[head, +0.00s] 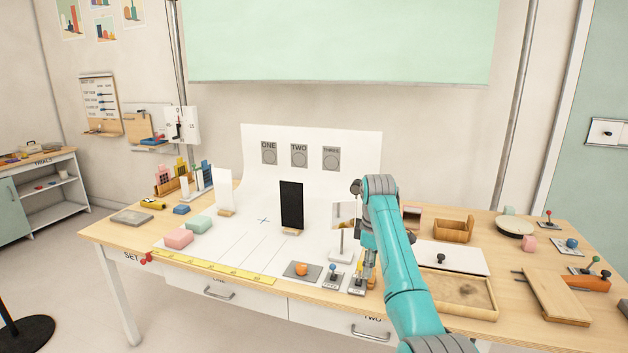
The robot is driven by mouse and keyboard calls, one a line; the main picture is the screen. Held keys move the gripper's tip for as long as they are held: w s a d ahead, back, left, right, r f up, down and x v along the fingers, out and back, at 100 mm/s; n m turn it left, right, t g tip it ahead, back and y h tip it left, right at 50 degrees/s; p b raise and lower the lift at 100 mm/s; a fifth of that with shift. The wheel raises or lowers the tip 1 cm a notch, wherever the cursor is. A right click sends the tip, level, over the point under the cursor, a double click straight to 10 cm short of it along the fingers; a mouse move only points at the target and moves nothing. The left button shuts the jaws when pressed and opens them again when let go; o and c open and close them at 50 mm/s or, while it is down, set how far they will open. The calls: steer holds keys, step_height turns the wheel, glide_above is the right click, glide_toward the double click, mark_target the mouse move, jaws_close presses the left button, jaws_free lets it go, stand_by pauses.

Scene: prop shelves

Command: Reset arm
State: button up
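My teal arm reaches in from the lower right and bends over near the middle of the table (120,232). My gripper (366,275) hangs downward from it, close to a small lever on a grey base (357,287) near the front edge. The fingers are small and partly mixed with the things behind them, so I cannot tell whether they are open or shut, or touching the lever. A second lever with a blue knob (333,270) stands just left of it. An orange ball (301,269) sits on a dark plate beside that.
A white stand with a small panel (342,222) is close behind my gripper. A black upright panel (291,205) stands on the white sheet. Pink (178,238) and green (199,224) blocks lie left; a sand tray (465,293) and wooden boxes lie right.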

steer(key=s+d+f+m+t, duration=0.15)
steer(key=s+f, duration=0.25)
steer(key=f, duration=1)
steer(key=s+f+m+t, duration=0.2)
steer(key=s+f, duration=0.2)
steer(key=f, duration=1.1)
steer(key=s+f+m+t, duration=0.2)
steer(key=s+f, duration=0.5)
steer(key=s, duration=0.4)
steer(key=s+f+m+t, duration=0.1)
steer(key=s+f, duration=0.6)
steer(key=s, duration=0.4)
steer(key=s+d+r+m+t, duration=0.15)
steer(key=s+r, duration=0.25)
steer(key=s, duration=0.8)
steer(key=s+r+m+t, duration=0.2)
steer(key=s+r+t, duration=0.1)
steer(key=s, duration=0.9)
steer(key=s+r+m+t, duration=0.1)
steer(key=s+r, duration=0.6)
steer(key=r, duration=0.4)
steer(key=s+r+m+t, duration=0.2)
steer(key=s+r, duration=0.6)
steer(key=r, duration=0.3)
steer(key=shift+s+d+r+m, duration=0.25)
steer(key=shift+s+r+m, duration=0.05)
steer(key=shift+r, duration=0.05)
